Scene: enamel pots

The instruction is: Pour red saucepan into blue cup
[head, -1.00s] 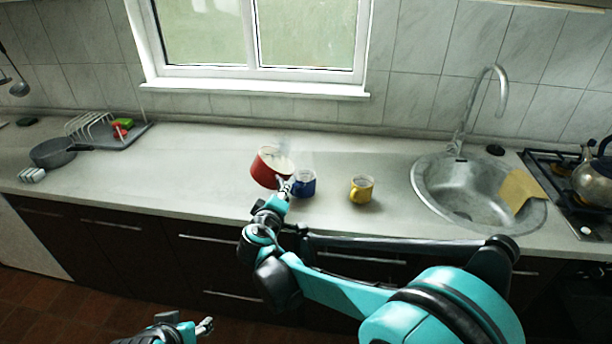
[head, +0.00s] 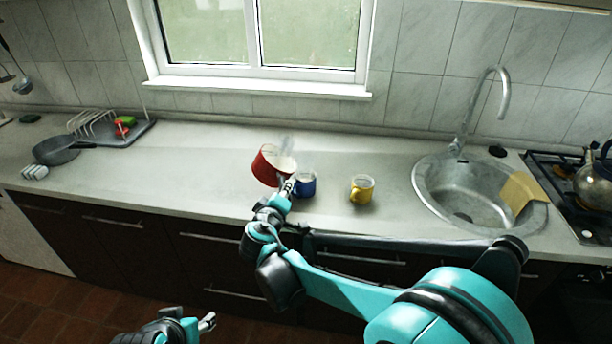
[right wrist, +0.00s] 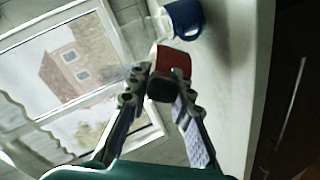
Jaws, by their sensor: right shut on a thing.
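The red saucepan (head: 268,168) is tilted toward the right, with its pale inside showing, just left of and close to the blue cup. The blue cup (head: 306,186) stands upright on the counter. My right gripper (head: 287,188) is shut on the saucepan's handle. In the right wrist view the dark handle (right wrist: 162,88) sits between the fingers, with the red pan wall (right wrist: 172,60) behind it and the blue cup (right wrist: 185,18) beyond. The cup's inside is hard to make out. My left gripper (head: 208,322) is low at the bottom, in front of the cabinets; its fingers look apart.
A yellow mug (head: 361,189) stands to the right of the blue cup. The sink (head: 432,190) and stove with a kettle (head: 594,184) are farther right. A grey pan (head: 56,151) and dish rack (head: 92,125) are at the left. The counter between rack and saucepan is clear.

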